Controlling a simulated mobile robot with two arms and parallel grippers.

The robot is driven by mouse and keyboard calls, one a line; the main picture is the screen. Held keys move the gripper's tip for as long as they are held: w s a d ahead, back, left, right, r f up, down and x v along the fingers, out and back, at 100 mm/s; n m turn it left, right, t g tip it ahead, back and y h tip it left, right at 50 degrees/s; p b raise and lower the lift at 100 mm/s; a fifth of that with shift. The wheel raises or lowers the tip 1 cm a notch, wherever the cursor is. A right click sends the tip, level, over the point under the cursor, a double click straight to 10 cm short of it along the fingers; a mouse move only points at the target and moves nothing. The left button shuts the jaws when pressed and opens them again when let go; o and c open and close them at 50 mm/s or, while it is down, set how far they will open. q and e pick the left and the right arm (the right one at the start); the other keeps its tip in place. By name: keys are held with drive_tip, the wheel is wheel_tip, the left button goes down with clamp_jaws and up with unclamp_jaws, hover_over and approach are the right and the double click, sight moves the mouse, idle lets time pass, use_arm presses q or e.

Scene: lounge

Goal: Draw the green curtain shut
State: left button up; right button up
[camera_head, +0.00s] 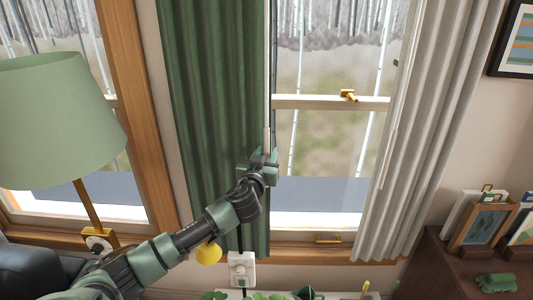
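The green curtain (205,110) hangs in folds over the left part of the right-hand window; its right edge is near the middle of the picture. The rest of that window's glass (325,140) is uncovered. A thin pale rod (267,80) hangs along the curtain's right edge. My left gripper (263,160) is at this edge, at the rod's lower part. Its fingers overlap the rod and the curtain edge, and I cannot tell whether they are closed on either. My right gripper is not in view.
A white curtain (430,120) hangs at the window's right side. A green-shaded lamp (60,120) stands at left, near my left arm. A brown cabinet (450,275) with picture frames (483,222) is at lower right. Green leaves (265,295) show at the bottom.

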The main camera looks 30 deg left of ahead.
use_arm(q)
clamp_jaws()
idle(1.4)
